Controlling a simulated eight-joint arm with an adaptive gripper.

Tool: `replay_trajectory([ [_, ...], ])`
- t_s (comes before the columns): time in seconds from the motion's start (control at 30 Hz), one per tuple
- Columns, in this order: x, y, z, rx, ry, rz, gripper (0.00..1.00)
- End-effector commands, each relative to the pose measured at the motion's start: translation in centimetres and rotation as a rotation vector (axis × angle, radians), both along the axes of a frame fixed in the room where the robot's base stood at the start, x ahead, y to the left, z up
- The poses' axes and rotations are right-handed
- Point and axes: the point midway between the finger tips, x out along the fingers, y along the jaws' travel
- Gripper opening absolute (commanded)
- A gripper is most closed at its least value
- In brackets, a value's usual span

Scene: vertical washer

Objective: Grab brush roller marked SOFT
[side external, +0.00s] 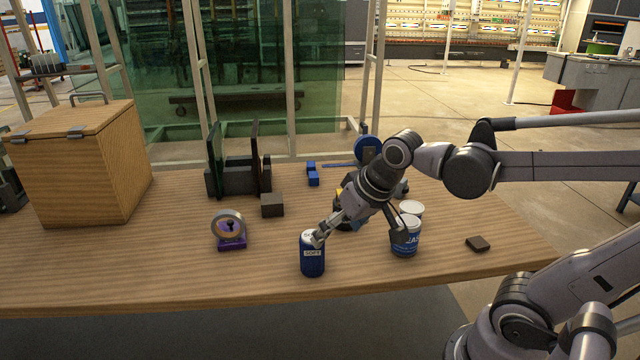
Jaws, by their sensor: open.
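A dark blue cylinder with a white label reading SOFT (312,264) stands upright near the front edge of the table (180,284). My gripper (360,237) is open and empty, pointing down, its fingers spread wide. Its left fingertip overlaps the cylinder's upper right side in the picture; I cannot tell whether they touch. The other finger is to the right, in front of a blue can with a white lid (405,243).
A second white-lidded can (411,208) stands behind the first. A tape roll on a purple holder (229,231) sits left. A dark block (478,243) lies right.

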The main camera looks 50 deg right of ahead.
Motion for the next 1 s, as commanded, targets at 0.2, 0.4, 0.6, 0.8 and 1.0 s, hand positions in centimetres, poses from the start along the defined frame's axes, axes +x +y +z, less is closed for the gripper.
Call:
replay_trajectory([
  [0.2,3.8,-1.6,0.1,0.110,0.136,-0.266,0.85],
  [0.4,7.2,-3.2,-0.9,0.186,0.254,-0.520,0.85],
  [0.6,10.2,-4.9,-3.0,0.238,0.360,-0.772,0.85],
  [0.8,11.9,-6.1,-4.8,0.260,0.426,-0.941,0.85],
  [1.0,12.3,-6.4,-6.0,0.264,0.444,-0.992,0.85],
])
